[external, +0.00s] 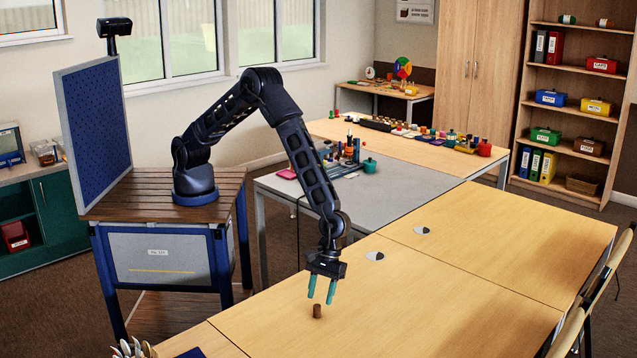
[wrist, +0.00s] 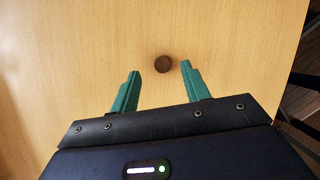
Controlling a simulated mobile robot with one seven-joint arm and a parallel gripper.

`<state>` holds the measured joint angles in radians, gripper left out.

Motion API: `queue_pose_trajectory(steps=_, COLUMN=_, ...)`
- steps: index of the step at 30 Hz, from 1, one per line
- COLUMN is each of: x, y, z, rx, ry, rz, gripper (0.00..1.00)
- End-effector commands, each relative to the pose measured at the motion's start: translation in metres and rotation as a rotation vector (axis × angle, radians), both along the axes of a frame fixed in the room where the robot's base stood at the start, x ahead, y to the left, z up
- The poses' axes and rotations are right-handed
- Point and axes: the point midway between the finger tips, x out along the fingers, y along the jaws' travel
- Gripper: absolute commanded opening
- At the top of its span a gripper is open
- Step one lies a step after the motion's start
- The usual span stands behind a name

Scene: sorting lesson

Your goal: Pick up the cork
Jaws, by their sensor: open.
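The cork (external: 317,311) is a small brown cylinder standing upright on the light wooden table (external: 400,310). In the wrist view the cork (wrist: 163,63) shows as a dark round top, a little beyond the fingertips and nearer the right finger. My gripper (external: 321,288) has two teal fingers pointing down, spread apart and empty. It is above the cork in the external view, and the fingertips do not touch it. In the wrist view my gripper (wrist: 160,68) has bare table between its fingers.
The table around the cork is clear. Two small round discs (external: 375,256) (external: 422,231) lie farther back. Spoon-like utensils (external: 133,348) stand at the near left edge. A grey table (external: 400,180) behind carries a teal pot (external: 370,165) and other items. Chairs (external: 570,335) line the right side.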

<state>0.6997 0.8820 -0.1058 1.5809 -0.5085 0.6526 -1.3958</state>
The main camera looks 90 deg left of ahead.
Motion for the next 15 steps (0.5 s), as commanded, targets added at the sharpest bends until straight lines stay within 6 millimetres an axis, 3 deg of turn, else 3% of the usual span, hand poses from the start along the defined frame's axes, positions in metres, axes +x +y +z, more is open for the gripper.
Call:
queue_pose_trajectory(steps=9, x=-0.009, y=-0.009, z=-0.039, rx=0.001, ry=0.002, rz=-0.001, gripper=0.47)
queue_pose_trajectory(steps=15, x=-0.010, y=-0.011, z=-0.043, rx=0.000, ry=0.001, rz=0.000, gripper=0.47)
